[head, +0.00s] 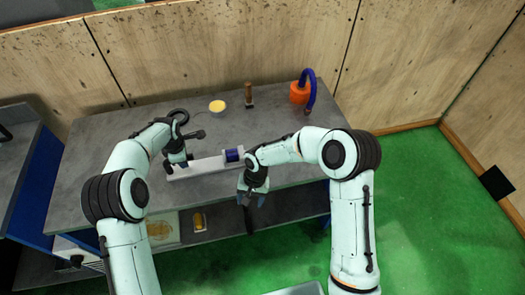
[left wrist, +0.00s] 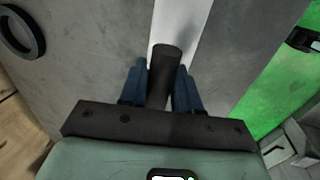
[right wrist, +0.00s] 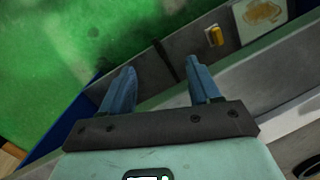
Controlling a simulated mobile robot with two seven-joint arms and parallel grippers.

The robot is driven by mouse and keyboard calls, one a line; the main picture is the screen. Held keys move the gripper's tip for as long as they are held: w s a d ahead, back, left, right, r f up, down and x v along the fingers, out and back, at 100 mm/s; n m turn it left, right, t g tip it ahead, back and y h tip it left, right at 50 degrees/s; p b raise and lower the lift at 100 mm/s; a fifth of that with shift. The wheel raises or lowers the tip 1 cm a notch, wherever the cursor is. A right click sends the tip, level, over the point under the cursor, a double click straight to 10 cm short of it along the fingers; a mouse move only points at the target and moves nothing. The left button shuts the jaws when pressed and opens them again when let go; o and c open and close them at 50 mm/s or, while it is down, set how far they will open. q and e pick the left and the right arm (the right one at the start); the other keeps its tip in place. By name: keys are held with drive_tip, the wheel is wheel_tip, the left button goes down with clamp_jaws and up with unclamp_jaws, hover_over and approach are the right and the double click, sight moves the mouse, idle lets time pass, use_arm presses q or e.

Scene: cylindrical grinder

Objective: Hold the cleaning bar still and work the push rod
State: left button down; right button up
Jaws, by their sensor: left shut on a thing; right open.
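A long white bar (head: 205,166), which appears to be the cleaning bar, lies on the grey table; it also shows in the left wrist view (left wrist: 180,25). A dark blue part (head: 233,155) sits near its right end; I cannot tell whether this is the push rod. My left gripper (head: 179,163) is shut on a dark upright handle (left wrist: 162,65) over the white bar, with a blue finger on each side. My right gripper (head: 252,198) is open and empty at the table's front edge; in the right wrist view its fingers (right wrist: 158,92) stand apart.
A black ring (head: 179,116), a yellow-topped dish (head: 217,106), a brown-handled tool (head: 248,94) and an orange pot with a blue hose (head: 299,92) are toward the table's back. A lower shelf holds a yellow item (head: 198,221). Green floor is clear at right.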

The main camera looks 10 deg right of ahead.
drive_tip(key=shift+n+t+h, duration=0.5)
drive_tip(key=shift+n+h, duration=0.3)
drive_tip(key=w+d+r, duration=0.1)
drive_tip(key=w+r, duration=0.1)
drive_tip(key=w, duration=0.2)
drive_tip(key=w+d+r, duration=0.2)
drive_tip(key=w+r, duration=0.1)
drive_tip(key=w, duration=0.1)
drive_tip(key=w+d+r, duration=0.1)
drive_tip(key=w+r, duration=0.2)
drive_tip(key=w, duration=0.1)
drive_tip(key=shift+d, duration=0.35)
drive_tip(key=w+d+r+n, duration=0.25)
drive_tip(key=w+r, duration=0.25)
drive_tip(key=r, duration=0.4)
drive_tip(key=f, duration=0.8)
drive_tip(key=d+f, duration=0.1)
drive_tip(key=f, duration=0.3)
drive_tip(key=shift+w+f, duration=0.1)
